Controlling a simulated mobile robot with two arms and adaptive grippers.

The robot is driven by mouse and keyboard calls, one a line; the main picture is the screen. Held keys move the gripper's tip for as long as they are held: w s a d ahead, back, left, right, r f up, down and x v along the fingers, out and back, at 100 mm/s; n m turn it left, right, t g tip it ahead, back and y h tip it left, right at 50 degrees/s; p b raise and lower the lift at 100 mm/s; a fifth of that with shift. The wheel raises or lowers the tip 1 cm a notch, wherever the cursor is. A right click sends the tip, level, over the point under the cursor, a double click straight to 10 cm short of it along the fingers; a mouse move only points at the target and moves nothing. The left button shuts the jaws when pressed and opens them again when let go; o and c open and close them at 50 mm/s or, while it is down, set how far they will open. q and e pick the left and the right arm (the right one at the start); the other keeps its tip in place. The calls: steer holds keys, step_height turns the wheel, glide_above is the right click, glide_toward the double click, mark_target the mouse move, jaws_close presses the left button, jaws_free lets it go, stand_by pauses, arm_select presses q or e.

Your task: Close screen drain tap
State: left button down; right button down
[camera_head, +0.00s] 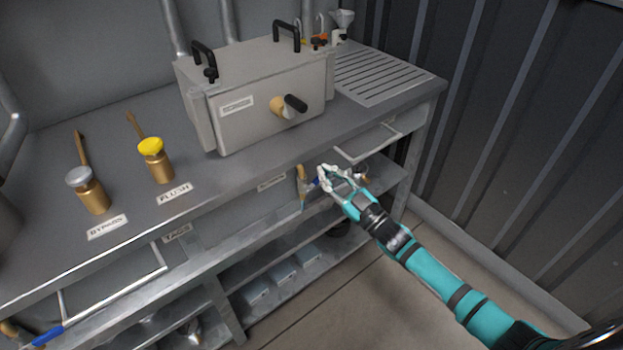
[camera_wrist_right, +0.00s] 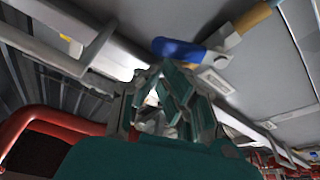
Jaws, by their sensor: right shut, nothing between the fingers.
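The screen drain tap (camera_head: 301,174) is a small brass tap under the front edge of the bench, below the grey screen box. Its blue lever (camera_head: 317,182) points right, toward my right gripper (camera_head: 326,173). A thin light-blue streak shows just below the tap's outlet. In the right wrist view the blue lever (camera_wrist_right: 178,51) lies just beyond the fingertips (camera_wrist_right: 165,75), with the brass body (camera_wrist_right: 250,18) to its upper right. My right gripper is shut and empty beside the lever; whether it touches it I cannot tell. My left gripper is out of view.
The grey screen box (camera_head: 262,100) stands on the bench. A metal rail (camera_head: 368,145) juts from the bench front near my right gripper. Brass valves labelled bypass (camera_head: 92,195) and flush (camera_head: 157,165) stand left. Another blue lever (camera_head: 47,335) is at lower left. Shelves lie below.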

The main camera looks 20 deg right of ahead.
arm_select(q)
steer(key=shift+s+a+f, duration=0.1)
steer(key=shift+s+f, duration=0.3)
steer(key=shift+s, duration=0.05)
arm_select(e)
steer(key=m+h, duration=0.1)
steer(key=m, duration=0.1)
steer(key=d+f+m+t+h, duration=0.1)
steer(key=m, duration=0.3)
steer(key=shift+w+d+f+h, duration=0.2)
steer(key=shift+w+f+h, duration=0.05)
steer(key=shift+f+h, duration=0.15)
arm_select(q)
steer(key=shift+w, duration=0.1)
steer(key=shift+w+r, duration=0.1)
